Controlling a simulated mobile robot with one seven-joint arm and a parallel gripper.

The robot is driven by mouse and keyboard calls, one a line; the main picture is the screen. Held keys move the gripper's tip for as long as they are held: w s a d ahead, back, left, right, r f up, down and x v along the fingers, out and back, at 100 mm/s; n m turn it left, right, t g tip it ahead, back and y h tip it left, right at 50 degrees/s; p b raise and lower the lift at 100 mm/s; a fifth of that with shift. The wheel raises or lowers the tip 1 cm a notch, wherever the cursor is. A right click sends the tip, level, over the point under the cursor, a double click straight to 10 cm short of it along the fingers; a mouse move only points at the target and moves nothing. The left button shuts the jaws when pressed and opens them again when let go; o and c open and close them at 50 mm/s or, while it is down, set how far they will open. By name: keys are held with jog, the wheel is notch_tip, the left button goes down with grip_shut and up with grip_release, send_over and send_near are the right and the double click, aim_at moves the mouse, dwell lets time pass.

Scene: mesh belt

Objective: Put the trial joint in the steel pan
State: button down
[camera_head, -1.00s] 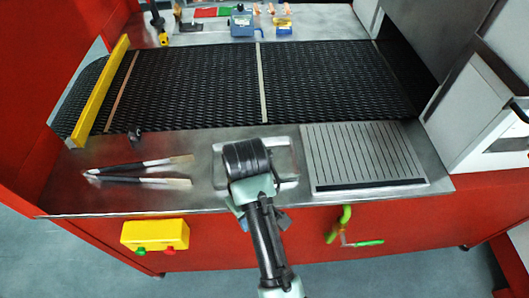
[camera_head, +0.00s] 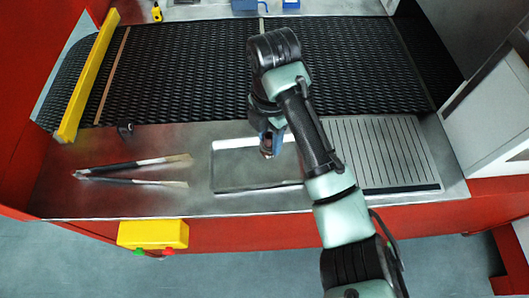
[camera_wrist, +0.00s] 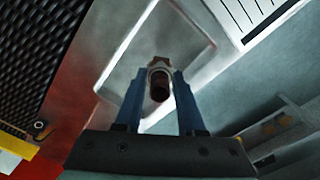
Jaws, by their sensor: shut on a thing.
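The trial joint appears to be a small dark reddish-brown piece with a paler end (camera_wrist: 160,86), shut between the blue fingers of my gripper (camera_wrist: 160,78) in the wrist view. In the head view my gripper (camera_head: 267,148) points down over the right part of the steel pan (camera_head: 232,172), and the held piece is barely visible there. The pan is a shallow rectangular tray with a raised rim; its right part is hidden by my arm. It also shows beyond the fingers in the wrist view (camera_wrist: 128,62). The bare part of the pan that I see is empty. I cannot tell the piece's exact height above it.
A black mesh belt (camera_head: 190,80) runs behind the pan, with a yellow bar (camera_head: 88,78) across its left end. Tongs (camera_head: 130,168) lie left of the pan. A slotted rack (camera_head: 385,150) lies to the right, and a yellow button box (camera_head: 152,234) hangs in front.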

jog(key=shift+f+p, duration=0.4)
jog(key=shift+f, duration=2.85)
jog(key=shift+f, duration=0.1)
jog(key=c, duration=0.5)
grip_release()
